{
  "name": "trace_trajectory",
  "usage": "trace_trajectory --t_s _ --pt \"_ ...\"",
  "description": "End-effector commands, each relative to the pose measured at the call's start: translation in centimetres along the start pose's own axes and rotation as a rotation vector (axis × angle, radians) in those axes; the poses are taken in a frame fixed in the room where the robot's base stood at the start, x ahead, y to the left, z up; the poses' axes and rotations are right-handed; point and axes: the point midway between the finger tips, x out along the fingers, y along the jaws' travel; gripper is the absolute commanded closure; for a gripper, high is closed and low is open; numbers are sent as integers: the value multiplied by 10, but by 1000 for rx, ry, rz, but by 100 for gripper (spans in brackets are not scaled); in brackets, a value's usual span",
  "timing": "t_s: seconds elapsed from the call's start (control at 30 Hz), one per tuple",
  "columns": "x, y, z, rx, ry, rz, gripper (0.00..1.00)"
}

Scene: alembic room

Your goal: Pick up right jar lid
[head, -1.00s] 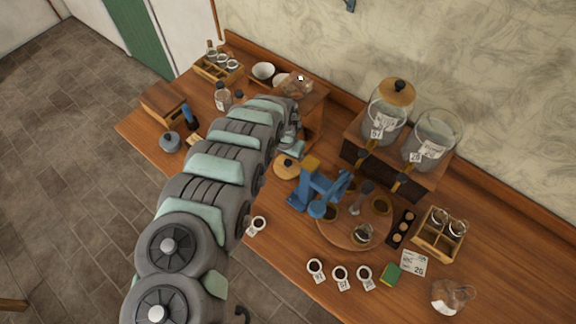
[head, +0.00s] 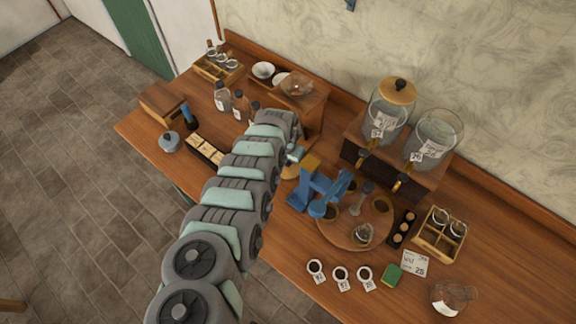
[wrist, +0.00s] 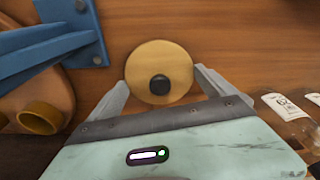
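The jar lid is a round light-wood disc with a black knob. In the wrist view the lid (wrist: 140,68) lies on the wooden table between the fingers of my gripper (wrist: 160,77). The fingers are open, one on each side of its rim; their height above the table is hard to judge. In the head view the lid (head: 290,174) is mostly hidden under my gripper (head: 294,157). The right glass jar (head: 436,133) has an open top. The left glass jar (head: 388,112) wears a similar wooden lid (head: 397,90).
A blue press (head: 312,188) stands close right of my gripper in the head view; its base shows left of the lid in the wrist view (wrist: 88,20). Labelled bottles (head: 238,105) stand on the other side. A wooden stand (head: 312,112) is behind.

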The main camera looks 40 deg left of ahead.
Motion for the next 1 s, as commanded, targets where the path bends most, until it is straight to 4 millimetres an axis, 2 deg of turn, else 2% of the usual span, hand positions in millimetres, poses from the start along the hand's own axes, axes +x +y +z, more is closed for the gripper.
trace_trajectory --t_s 0.07,0.47,0.77,1.0 --pt "0 0 0 0 0 0 13" --pt "0 0 0 0 0 0 46" --pt "-2 0 0 0 1 0 46" --pt "-15 -1 -3 0 0 0 46"
